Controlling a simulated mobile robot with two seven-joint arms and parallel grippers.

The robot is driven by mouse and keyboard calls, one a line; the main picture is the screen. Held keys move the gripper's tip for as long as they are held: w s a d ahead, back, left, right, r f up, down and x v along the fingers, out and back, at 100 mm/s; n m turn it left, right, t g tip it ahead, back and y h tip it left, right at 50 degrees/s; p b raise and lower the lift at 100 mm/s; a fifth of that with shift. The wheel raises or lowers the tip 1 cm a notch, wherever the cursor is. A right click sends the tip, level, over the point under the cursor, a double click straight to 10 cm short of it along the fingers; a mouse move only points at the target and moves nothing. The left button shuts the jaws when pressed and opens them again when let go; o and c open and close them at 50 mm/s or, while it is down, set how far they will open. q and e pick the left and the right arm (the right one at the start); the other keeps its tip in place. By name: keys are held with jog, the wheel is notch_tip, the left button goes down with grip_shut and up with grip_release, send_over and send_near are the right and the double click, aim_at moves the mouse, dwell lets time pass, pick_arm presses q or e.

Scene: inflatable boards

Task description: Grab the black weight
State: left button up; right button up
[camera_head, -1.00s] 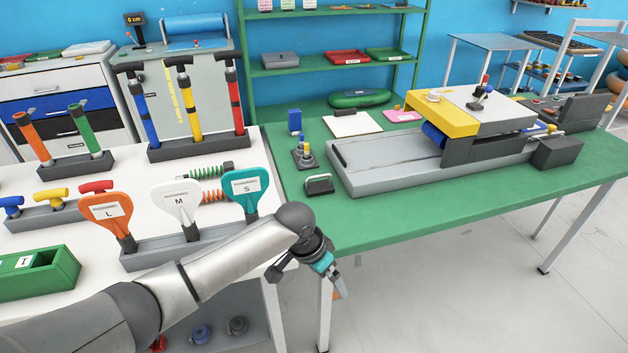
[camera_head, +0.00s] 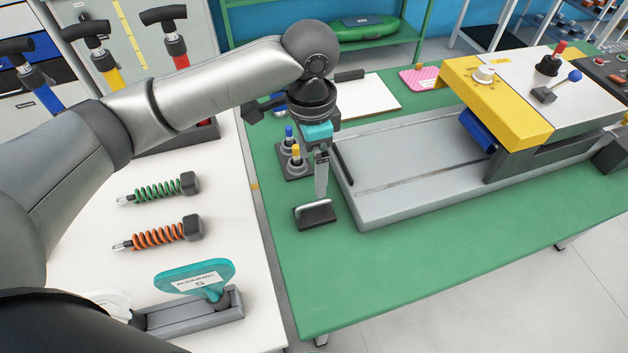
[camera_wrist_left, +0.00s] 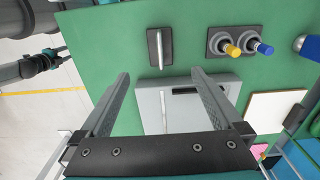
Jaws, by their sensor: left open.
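The black weight (camera_head: 315,214) is a small dark block with a grey bar handle. It lies on the green table (camera_head: 420,240) near its left edge, in front of the long grey bed. My left gripper (camera_head: 321,182) points down just above and behind it, open and empty. In the left wrist view the weight (camera_wrist_left: 153,50) lies beyond the open fingertips (camera_wrist_left: 160,73), lined up with the gap between them. The handle stands clear of both fingers. My right gripper (camera_wrist_left: 60,57) shows small at the left of that view; its jaws are too small to read.
A dark stand (camera_head: 293,165) with blue-topped and yellow-topped pegs is close to the left of my gripper. The grey bed (camera_head: 400,180) with a yellow and white machine is on the right. The green table in front of the weight is clear.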

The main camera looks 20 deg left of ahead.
aim_at(314, 203)
pick_arm(q)
notch_tip(314, 203, down, 9)
jog(key=shift+b, duration=1.2)
jog(key=shift+w+f, duration=0.1)
jog(key=shift+f, duration=0.55)
jog(key=f+b, duration=0.1)
jog(key=f, duration=0.3)
jog(key=shift+d+f+b, duration=0.2)
jog(key=shift+f+b, duration=0.2)
jog(key=shift+r, duration=0.1)
grip_shut()
pick_arm(e)
notch_tip(314, 203, down, 4)
jog(key=shift+s+d+f, duration=0.1)
jog(key=shift+s+d, duration=0.05)
